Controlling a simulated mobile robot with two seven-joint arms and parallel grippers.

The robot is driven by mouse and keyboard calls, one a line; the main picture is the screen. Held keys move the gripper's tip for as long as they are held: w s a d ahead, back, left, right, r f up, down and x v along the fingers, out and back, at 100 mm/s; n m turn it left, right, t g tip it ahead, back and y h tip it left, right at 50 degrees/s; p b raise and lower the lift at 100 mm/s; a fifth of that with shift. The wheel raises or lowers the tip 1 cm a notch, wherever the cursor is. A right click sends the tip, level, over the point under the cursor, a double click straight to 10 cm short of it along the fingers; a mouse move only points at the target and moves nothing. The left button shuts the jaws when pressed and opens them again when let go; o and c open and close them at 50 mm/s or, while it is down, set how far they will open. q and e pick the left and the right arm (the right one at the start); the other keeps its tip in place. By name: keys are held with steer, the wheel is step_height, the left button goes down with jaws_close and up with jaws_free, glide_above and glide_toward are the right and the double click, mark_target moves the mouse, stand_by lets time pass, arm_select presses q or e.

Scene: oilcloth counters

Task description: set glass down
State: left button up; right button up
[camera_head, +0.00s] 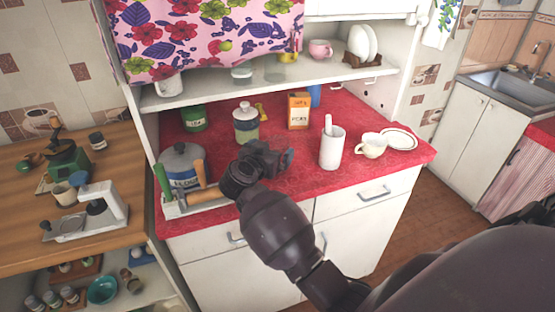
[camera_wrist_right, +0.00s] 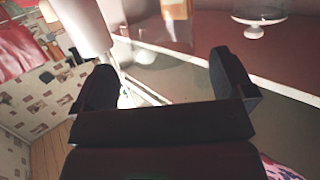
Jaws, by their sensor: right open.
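My right gripper (camera_head: 282,160) reaches over the red counter (camera_head: 295,180), left of the white utensil cup. Its fingers are spread apart in the right wrist view (camera_wrist_right: 165,90), and nothing is clasped between them. A faint see-through shape (camera_wrist_right: 152,38) shows beyond the fingers in that view; it may be the glass, but I cannot tell its outline or what it stands on. A blue tumbler (camera_head: 314,95) stands at the back of the counter, behind the orange box. My left gripper is not in view.
The white utensil cup (camera_head: 332,150) stands right of my gripper, with a cream cup (camera_head: 372,146) and plate (camera_head: 399,139) beyond. An orange box (camera_head: 299,111), lidded jar (camera_head: 246,124) and flour canister (camera_head: 184,168) stand around. A white shelf (camera_head: 210,93) overhangs the back.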

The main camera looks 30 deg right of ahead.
mark_target(282, 138)
steer(key=x, duration=0.5)
steer(key=shift+w+r, duration=0.15)
steer(key=shift+r, duration=0.1)
steer(key=c, duration=1.3)
steer(key=shift+r, duration=0.1)
steer(key=shift+c, duration=0.7)
